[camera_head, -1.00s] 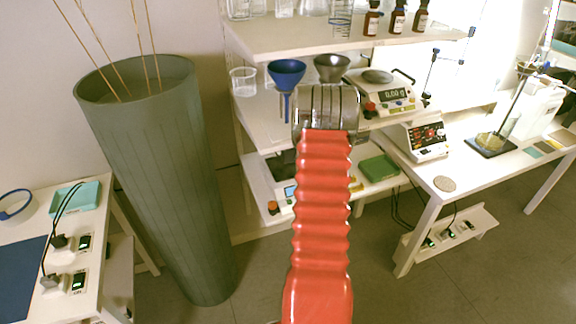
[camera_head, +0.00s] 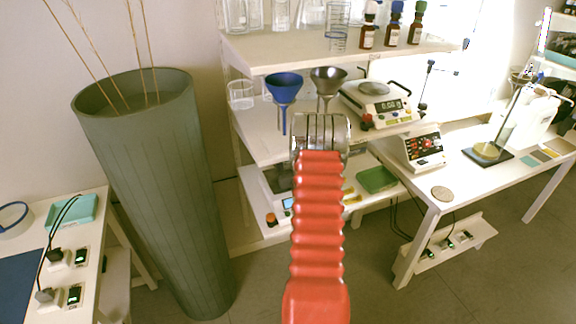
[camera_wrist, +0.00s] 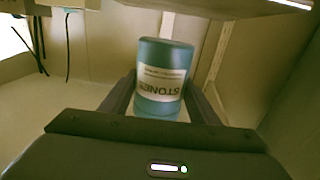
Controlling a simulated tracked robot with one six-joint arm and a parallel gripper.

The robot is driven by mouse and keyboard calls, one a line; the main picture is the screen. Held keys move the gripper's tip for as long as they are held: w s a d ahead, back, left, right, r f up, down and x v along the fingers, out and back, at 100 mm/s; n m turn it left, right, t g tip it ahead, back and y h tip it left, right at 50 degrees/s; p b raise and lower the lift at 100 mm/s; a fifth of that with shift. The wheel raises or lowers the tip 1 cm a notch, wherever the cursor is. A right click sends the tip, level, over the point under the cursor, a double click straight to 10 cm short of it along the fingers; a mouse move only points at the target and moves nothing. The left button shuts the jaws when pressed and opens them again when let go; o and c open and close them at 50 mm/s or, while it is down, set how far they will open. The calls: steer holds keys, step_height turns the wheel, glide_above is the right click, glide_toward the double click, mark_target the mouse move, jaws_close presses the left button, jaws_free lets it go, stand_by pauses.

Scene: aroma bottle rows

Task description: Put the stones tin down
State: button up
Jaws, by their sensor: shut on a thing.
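The stones tin (camera_wrist: 162,78) is a blue-green cylinder with a white label, seen in the wrist view with its lettering upside down. My gripper (camera_wrist: 160,100) is shut on it, one dark finger on each side. A pale surface lies below and behind the tin; I cannot tell whether the tin touches it. In the head view my red ribbed arm reaches toward the shelving, and both the gripper and the tin are hidden behind it.
A white shelf unit (camera_head: 262,50) carries glassware, brown bottles, a blue funnel (camera_head: 284,86), a dark funnel (camera_head: 327,80) and a balance (camera_head: 376,103). A tall green pot (camera_head: 150,180) with sticks stands left. A white table (camera_head: 452,190) stands right.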

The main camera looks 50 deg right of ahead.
mark_target(288, 165)
steer(key=shift+f, duration=1.75)
steer(key=shift+f, duration=0.1)
steer(key=o, duration=1.7)
steer(key=shift+f, duration=0.1)
steer(key=v, duration=1.2)
steer(key=shift+s, duration=0.1)
